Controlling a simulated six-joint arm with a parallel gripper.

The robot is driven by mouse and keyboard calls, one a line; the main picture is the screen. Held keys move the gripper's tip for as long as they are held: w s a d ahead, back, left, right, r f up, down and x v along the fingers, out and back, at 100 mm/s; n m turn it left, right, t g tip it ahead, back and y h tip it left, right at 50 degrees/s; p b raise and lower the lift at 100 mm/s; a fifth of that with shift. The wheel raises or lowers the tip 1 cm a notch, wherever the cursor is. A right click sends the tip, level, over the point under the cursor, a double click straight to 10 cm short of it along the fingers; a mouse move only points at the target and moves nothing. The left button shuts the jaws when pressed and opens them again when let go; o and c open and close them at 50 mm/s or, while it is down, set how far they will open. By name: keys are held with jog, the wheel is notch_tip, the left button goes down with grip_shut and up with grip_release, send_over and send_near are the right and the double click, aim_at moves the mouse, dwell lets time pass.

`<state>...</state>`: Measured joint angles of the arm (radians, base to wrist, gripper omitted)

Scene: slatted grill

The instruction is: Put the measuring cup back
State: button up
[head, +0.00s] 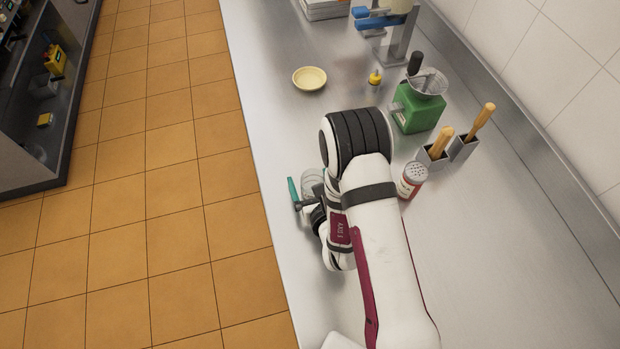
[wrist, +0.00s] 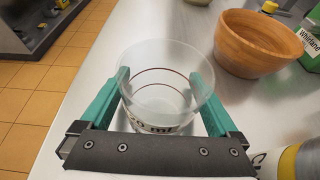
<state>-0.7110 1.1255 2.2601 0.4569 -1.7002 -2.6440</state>
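The measuring cup (wrist: 165,92) is a clear, tapered cup with dark ring lines and lettering low on its side. It stands upright between the two teal fingers of my gripper (wrist: 160,82) in the wrist view. The fingers are spread wide, one on each side of the cup, and I do not see them pressed against it. In the head view the cup (head: 311,184) shows beside the visible teal finger of my gripper (head: 297,192), near the counter's left edge. My arm hides the other finger.
A wooden bowl (wrist: 257,43) stands just beyond the cup, to the right. On the steel counter (head: 270,110) are a pale yellow bowl (head: 309,79), a green grinder (head: 418,108), a red-labelled shaker (head: 411,181) and holders with wooden handles (head: 437,150). Clear counter lies around the yellow bowl.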

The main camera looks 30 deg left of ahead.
jog(key=shift+s+d+r, duration=0.15)
jog(key=shift+s+r, duration=0.05)
jog(key=shift+r, duration=0.05)
jog(key=v, duration=0.7)
jog(key=shift+r, duration=0.1)
